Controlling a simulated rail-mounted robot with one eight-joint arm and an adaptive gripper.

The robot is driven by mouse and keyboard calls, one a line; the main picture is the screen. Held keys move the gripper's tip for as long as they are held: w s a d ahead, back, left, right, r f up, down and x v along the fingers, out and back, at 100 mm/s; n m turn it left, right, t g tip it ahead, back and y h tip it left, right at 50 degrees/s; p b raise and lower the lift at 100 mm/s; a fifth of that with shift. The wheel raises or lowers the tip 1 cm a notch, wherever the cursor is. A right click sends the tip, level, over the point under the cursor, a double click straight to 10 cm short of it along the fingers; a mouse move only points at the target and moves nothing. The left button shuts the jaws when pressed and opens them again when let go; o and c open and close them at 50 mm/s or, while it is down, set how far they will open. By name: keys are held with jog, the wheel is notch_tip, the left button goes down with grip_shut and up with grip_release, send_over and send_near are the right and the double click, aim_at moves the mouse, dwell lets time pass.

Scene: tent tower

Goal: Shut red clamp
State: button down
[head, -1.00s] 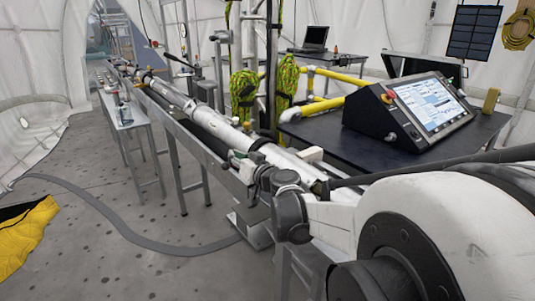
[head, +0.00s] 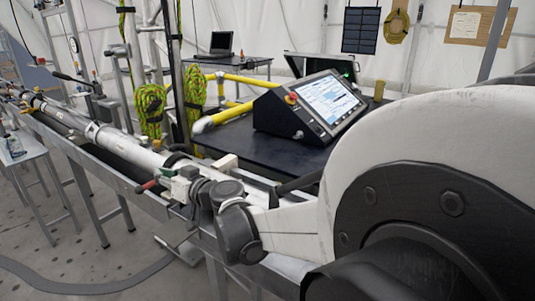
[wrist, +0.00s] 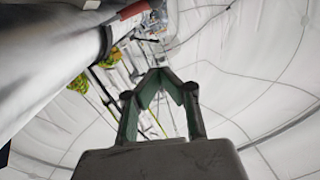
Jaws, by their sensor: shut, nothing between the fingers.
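A red handle (head: 148,186), likely part of the red clamp, sticks out beside the long pale tube on the rail in the head view. A red part also shows at the top of the wrist view (wrist: 133,9), by the end of a large pale tube. My gripper (wrist: 160,75) has its green-padded fingers brought together at the tips, with nothing held. In the wrist view the red part is up and left of the fingertips, apart from them. In the head view my arm's end is by the tube near the red handle; the fingers cannot be made out clearly there.
The long tube (head: 125,142) runs along a metal rail. A dark table carries a control console (head: 310,105). Yellow pipes (head: 225,112) and coiled yellow-green rope (head: 150,108) stand behind the tube. A side bench (head: 22,150) is at left. Grey floor lies open in front.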

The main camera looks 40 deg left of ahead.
jog(key=shift+d, duration=1.1)
